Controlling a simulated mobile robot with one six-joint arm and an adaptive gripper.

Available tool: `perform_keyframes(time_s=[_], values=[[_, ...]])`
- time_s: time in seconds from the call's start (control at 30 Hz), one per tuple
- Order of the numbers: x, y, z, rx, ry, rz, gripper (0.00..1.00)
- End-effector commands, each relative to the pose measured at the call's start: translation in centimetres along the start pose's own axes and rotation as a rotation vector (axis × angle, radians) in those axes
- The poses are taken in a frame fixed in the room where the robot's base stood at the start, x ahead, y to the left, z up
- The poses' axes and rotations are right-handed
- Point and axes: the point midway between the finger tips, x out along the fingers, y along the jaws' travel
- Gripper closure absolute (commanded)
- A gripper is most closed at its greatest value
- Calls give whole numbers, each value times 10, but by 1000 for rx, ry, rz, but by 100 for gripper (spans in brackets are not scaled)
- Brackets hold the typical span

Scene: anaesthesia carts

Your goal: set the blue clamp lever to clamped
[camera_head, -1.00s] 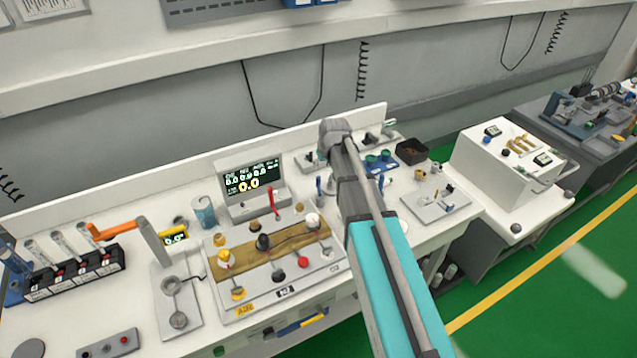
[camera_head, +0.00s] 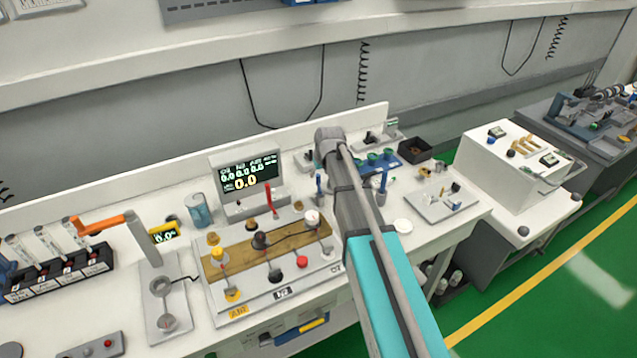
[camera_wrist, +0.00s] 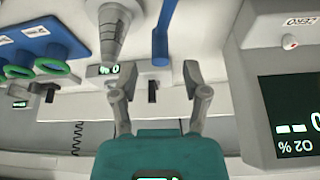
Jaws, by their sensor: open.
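A blue upright lever (camera_head: 383,181) stands just right of my arm in the head view. Another slim blue handle (camera_head: 320,188) shows left of the arm; I cannot tell which is the clamp lever. In the wrist view, a blue lever (camera_wrist: 162,36) stands beyond and between my spread fingers, close to the right one, with no clear contact. My gripper (camera_wrist: 153,80) is open and nothing is seen in its jaws. In the head view, I cannot make out its fingers past my arm. The lever's clamp base is not clear.
A blue tray with green rings (camera_head: 376,161) stands right of my arm's end, and a black bin (camera_head: 415,150) beyond it. A display (camera_head: 250,179) stands left, behind a board with several knobbed levers (camera_head: 216,299). A grey fixture plate (camera_head: 432,208) lies right.

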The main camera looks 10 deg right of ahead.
Motion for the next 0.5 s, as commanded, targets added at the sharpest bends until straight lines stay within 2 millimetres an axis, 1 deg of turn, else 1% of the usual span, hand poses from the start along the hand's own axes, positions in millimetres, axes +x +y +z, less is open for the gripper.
perform_keyframes(time_s=[0.03, 0.2, 0.5], values=[[8, 0, 1, 0, 0, 0, 41], [22, 0, 1, 0, 0, 0, 41], [37, 0, 0, 0, 0, 0, 41]])
